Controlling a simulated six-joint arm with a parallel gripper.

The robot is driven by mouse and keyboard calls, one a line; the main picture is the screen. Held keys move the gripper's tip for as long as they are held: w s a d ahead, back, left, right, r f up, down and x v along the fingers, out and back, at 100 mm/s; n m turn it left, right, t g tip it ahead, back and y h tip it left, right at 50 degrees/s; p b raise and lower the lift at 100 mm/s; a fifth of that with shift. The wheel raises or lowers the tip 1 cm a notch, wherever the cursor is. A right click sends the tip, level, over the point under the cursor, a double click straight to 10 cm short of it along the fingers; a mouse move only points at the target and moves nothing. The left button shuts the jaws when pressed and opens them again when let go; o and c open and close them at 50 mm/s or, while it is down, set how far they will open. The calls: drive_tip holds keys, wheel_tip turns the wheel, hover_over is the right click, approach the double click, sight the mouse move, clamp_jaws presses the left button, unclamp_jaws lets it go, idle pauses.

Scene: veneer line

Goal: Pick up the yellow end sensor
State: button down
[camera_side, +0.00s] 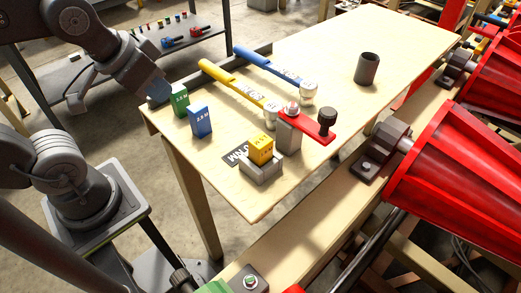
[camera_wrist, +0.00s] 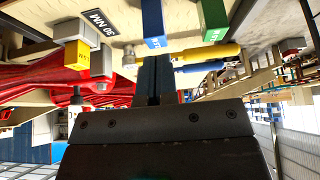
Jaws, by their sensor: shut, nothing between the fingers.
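The yellow end sensor (camera_side: 261,149) is a small yellow block with dark lettering. It sits in a grey holder (camera_side: 262,172) near the table's front corner; in the wrist view the yellow sensor (camera_wrist: 78,54) is at the upper left. My gripper (camera_side: 158,95) is shut and empty at the table's left edge, beside the green block, well apart from the yellow sensor. Its fingers (camera_wrist: 155,62) show in the middle of the wrist view. A blue block (camera_side: 200,121) and a green block (camera_side: 180,100) stand between my gripper and the yellow sensor.
Yellow (camera_side: 232,84) and blue (camera_side: 262,60) wrenches lie behind the blocks. A dark cup (camera_side: 367,68) stands farther back. A black label (camera_side: 236,154) lies beside the holder. The table's far part is clear.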

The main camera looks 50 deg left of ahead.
drive_tip(key=c, duration=1.8)
unclamp_jaws()
drive_tip(key=o, duration=1.2)
drive_tip(key=shift+c, duration=0.2)
drive_tip(key=shift+r, duration=0.1)
wheel_tip(320, 180, up, 5)
drive_tip(key=m+g+y, duration=0.4)
drive_tip(key=m+g, duration=0.2)
drive_tip(key=m, duration=1.2)
hover_over(262, 141)
drive_tip(key=d, duration=0.5)
drive_tip(key=shift+y, duration=0.3)
drive_tip(key=x, duration=0.8)
drive_tip(key=shift+w+a, duration=0.1)
drive_tip(key=shift+w, duration=0.25)
drive_tip(key=shift+x, duration=2.8)
